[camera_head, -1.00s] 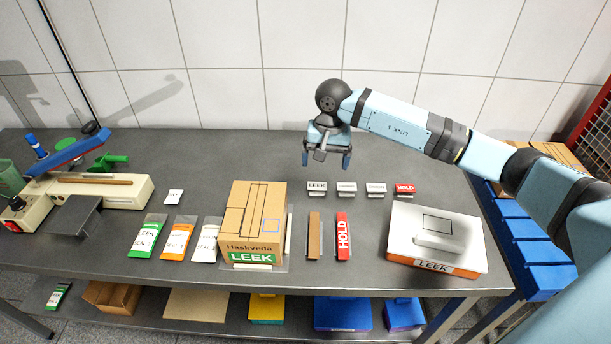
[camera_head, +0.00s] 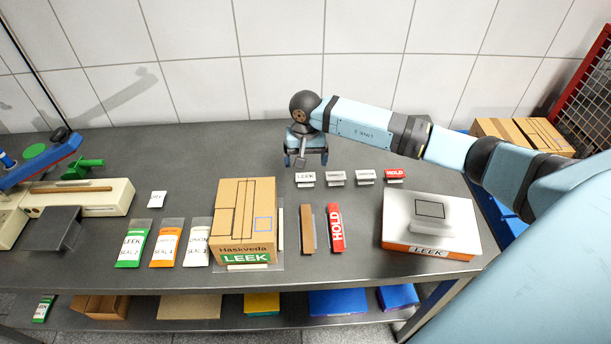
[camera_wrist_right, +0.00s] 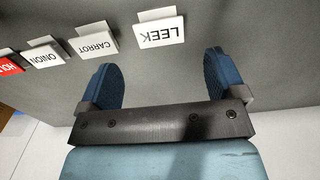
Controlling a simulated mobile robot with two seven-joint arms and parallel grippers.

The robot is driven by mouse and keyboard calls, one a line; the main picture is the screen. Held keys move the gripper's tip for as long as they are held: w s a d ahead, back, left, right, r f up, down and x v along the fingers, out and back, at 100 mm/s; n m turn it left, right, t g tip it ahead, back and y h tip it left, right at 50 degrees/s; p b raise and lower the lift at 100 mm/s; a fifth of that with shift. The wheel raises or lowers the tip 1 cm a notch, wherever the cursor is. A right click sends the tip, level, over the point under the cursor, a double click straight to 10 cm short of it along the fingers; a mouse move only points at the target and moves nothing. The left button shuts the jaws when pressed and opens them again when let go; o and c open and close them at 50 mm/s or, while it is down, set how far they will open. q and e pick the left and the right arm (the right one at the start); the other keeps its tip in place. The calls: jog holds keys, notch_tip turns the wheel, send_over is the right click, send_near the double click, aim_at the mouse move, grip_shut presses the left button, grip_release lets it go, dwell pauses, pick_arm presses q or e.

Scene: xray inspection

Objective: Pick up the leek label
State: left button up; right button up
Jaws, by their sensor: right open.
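The leek label (camera_head: 305,178) is a small white standing card with black LEEK lettering, at the left end of a row of labels on the dark table. In the right wrist view the leek label (camera_wrist_right: 161,29) appears upside down, ahead of the fingertips and roughly between them. My right gripper (camera_head: 305,163) is open and empty, behind and just above the label, not touching it. Its two blue fingers also show in the right wrist view (camera_wrist_right: 160,75) with bare table between them. My left gripper is not in view.
Beside it stand the carrot label (camera_wrist_right: 92,41), the onion label (camera_wrist_right: 44,52) and the red HOLD label (camera_head: 396,175). In front are a Haskveda LEEK carton (camera_head: 246,210), a brown bar (camera_head: 307,229), a red HOLD bar (camera_head: 336,230) and a white LEEK box (camera_head: 455,215).

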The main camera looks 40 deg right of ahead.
aim_at(306, 174)
notch_tip(306, 174, down, 4)
jog(key=shift+w+f+p, duration=0.1)
jog(key=shift+f+p, duration=0.1)
jog(key=shift+p, duration=0.15)
jog(key=shift+f+b, duration=0.25)
jog(key=shift+b, duration=0.25)
dwell(0.5)
jog(key=c, duration=0.9)
